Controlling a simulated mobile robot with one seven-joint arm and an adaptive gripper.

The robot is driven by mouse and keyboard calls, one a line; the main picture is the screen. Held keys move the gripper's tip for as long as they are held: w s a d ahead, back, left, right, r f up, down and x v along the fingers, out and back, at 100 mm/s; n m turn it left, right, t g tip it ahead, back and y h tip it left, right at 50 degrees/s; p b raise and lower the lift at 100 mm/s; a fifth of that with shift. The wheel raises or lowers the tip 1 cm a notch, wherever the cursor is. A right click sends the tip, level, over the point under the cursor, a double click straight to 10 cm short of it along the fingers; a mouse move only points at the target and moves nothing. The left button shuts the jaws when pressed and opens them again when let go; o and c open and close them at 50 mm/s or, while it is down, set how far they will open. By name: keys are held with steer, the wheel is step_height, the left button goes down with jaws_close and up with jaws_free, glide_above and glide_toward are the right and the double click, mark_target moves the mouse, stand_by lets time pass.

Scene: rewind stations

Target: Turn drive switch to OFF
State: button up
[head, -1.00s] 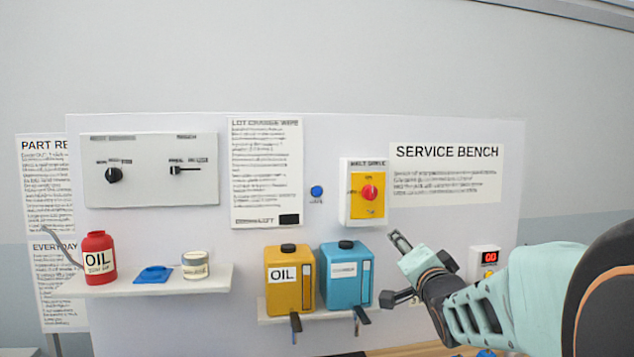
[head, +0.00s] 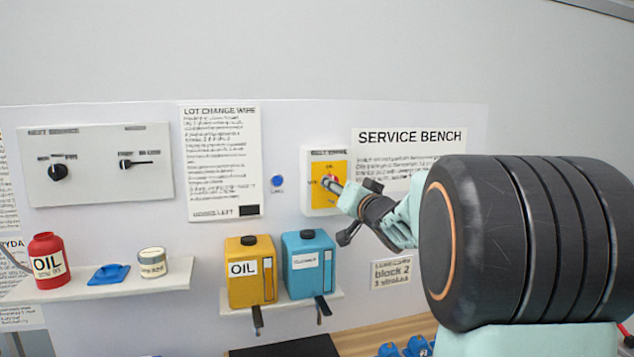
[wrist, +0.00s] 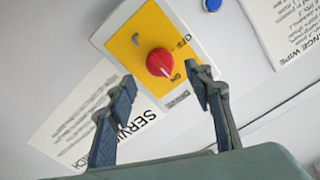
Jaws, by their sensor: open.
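The drive switch is a red round knob (wrist: 160,63) on a yellow plate (wrist: 128,43) of a white wall box (head: 308,199). In the wrist view its white mark points toward the ON label (wrist: 177,78); the OFF label (wrist: 183,40) lies at the plate's upper right edge. My gripper (wrist: 162,80) is open, its two dark fingers to either side and just short of the knob in that view. In the head view my gripper (head: 333,186) is in front of the switch and partly hides the knob. I see no clear contact.
A blue button (head: 277,181) sits left of the switch box. Below, a yellow OIL jug (head: 241,285) and a blue jug (head: 318,277) stand on a shelf. A SERVICE BENCH sign (head: 409,145) hangs to the right. The wall around the switch is flat.

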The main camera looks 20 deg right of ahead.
steer(key=shift+w+p, duration=0.35)
steer(key=shift+w, duration=2)
steer(key=shift+c, duration=0.3)
steer(key=c, duration=1.1)
